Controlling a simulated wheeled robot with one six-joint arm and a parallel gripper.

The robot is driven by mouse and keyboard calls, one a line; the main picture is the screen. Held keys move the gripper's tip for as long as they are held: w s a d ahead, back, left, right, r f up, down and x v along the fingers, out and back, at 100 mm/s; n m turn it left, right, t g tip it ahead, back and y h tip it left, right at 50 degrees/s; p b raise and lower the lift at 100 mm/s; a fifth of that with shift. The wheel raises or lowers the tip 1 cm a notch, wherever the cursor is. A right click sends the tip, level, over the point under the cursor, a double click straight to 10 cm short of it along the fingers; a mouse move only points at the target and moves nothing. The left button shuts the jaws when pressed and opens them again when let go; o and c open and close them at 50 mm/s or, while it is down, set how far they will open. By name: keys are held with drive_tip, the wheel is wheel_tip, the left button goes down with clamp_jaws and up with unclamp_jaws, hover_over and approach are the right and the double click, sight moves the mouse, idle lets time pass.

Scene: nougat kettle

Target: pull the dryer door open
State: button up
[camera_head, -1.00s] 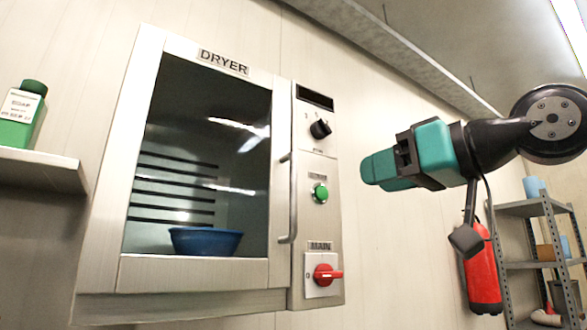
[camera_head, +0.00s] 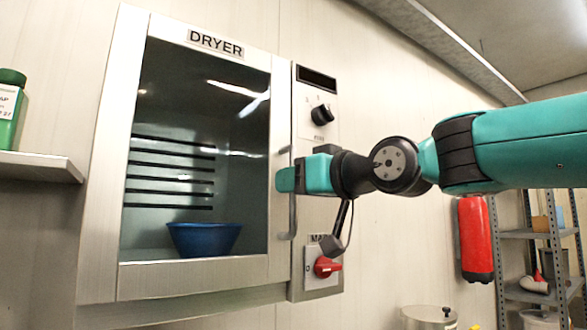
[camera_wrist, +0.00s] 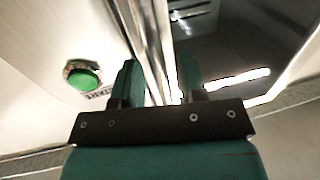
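The dryer door (camera_head: 200,276) is a pale metal frame around a dark glass window, and it looks closed. Its vertical bar handle (camera_head: 292,222) is on the door's right side, partly hidden by my gripper. My gripper (camera_head: 285,180) is at the middle of the handle. In the wrist view, the handle (camera_wrist: 152,45) runs between the two teal fingers of my gripper (camera_wrist: 160,85). The fingers stand apart, one on each side of the bar, with some space between them. Contact with the bar cannot be made out.
The control panel right of the door has a black knob (camera_head: 321,114) and a red switch (camera_head: 327,266). A green button (camera_wrist: 82,75) shows beside the fingers. A blue bowl (camera_head: 204,239) is behind the glass. A shelf (camera_head: 40,166) is at left; a fire extinguisher (camera_head: 475,238) hangs at right.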

drive_tip(key=shift+w+a, duration=0.35)
drive_tip(key=shift+c, duration=0.3)
clamp_jaws()
drive_tip(key=shift+d+f, duration=0.1)
